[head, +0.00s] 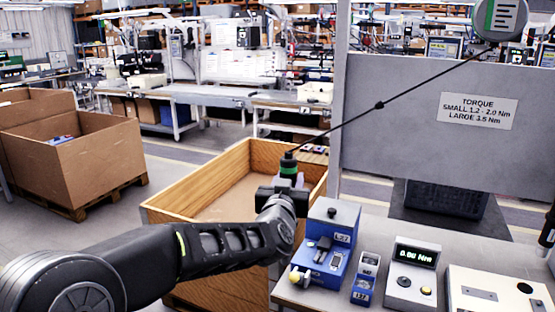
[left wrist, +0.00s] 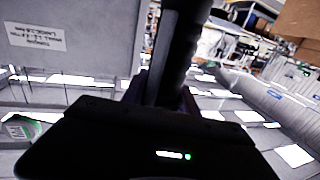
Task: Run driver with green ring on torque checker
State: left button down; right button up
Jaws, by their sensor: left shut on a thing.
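The driver with the green ring (head: 289,167) hangs from a slanting black cable. My left gripper (head: 283,192) is shut on it and holds it near the far edge of the workbench, in front of the wooden crate. Its lower part is hidden by my gripper and arm. In the left wrist view a dark shaft (left wrist: 180,50), likely the driver, rises from the gripper. The torque checker (head: 414,272) is a grey box on the bench, to the right of my gripper. Its display reads about 0.00 Nm. My right gripper is not in view.
A white panel (head: 497,296) lies at right. A balancer reel (head: 500,18) hangs above a grey board (head: 437,120) with a torque sign. A dark object (head: 547,228) shows at the right edge.

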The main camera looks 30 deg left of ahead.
pick_arm(q)
jog(key=d+f+m+h, duration=0.2)
jog(key=d+f+h, duration=0.1)
jog(key=d+f, duration=0.7)
jog(key=d+f+m+t+h, duration=0.1)
jog(key=d+f+h, duration=0.3)
jog(key=d+f, duration=0.5)
notch_tip(320, 180, down, 7)
jog(key=shift+s+d+r+m+t, duration=0.1)
jog(key=shift+s+d+m+t, duration=0.25)
jog(key=shift+m, duration=0.55)
jog(key=shift+d, duration=0.15)
